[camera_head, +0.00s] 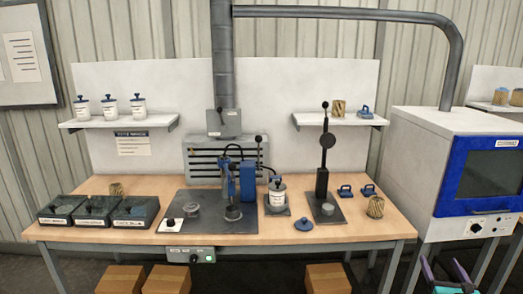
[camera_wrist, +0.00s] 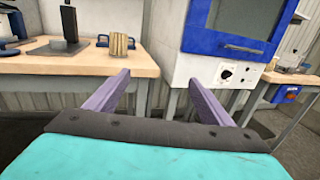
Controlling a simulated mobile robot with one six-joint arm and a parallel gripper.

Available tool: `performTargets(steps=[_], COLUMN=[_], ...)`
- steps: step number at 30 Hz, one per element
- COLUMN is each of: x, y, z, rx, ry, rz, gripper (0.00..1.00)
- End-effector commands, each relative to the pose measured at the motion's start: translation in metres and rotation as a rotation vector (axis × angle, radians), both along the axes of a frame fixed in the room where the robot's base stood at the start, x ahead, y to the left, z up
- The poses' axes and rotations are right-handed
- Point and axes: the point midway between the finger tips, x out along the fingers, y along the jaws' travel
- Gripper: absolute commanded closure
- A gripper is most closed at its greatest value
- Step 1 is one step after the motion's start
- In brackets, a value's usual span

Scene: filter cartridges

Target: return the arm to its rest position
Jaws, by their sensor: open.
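My gripper (camera_wrist: 155,98) fills the lower part of the wrist view. Its two purple fingers are spread wide apart, with nothing between them. It points toward the gap between the workbench (camera_wrist: 80,66) and the blue-and-white cabinet (camera_wrist: 235,22). In the head view my gripper (camera_head: 448,268) shows only at the bottom right edge, in front of and below the cabinet (camera_head: 440,125). It is clear of the bench (camera_head: 345,228) and touches nothing that I can see.
A pleated filter cartridge (camera_head: 376,207) stands near the bench's right end, and in the wrist view (camera_wrist: 121,45). Blue-handled parts (camera_head: 345,191) lie near it. A lever press (camera_head: 323,170) and a white canister (camera_head: 278,191) stand further left. Cardboard boxes (camera_head: 328,279) sit under the bench.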

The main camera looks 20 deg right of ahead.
Motion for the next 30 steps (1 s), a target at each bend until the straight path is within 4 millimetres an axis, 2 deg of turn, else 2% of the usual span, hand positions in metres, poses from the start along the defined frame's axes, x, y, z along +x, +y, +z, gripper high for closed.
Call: performTargets(steps=[4, 17, 23, 26, 30], x=[0.000, 0.044, 0.077, 0.100, 0.136], y=[0.000, 0.029, 0.056, 0.077, 0.116], z=[0.000, -0.007, -0.018, -0.027, -0.044], rx=[0.000, 0.009, 0.024, 0.036, 0.057], ry=[0.000, 0.003, 0.009, 0.015, 0.026], rz=[0.001, 0.072, 0.131, 0.172, 0.244], gripper=[0.25, 0.25, 0.25, 0.25, 0.25])
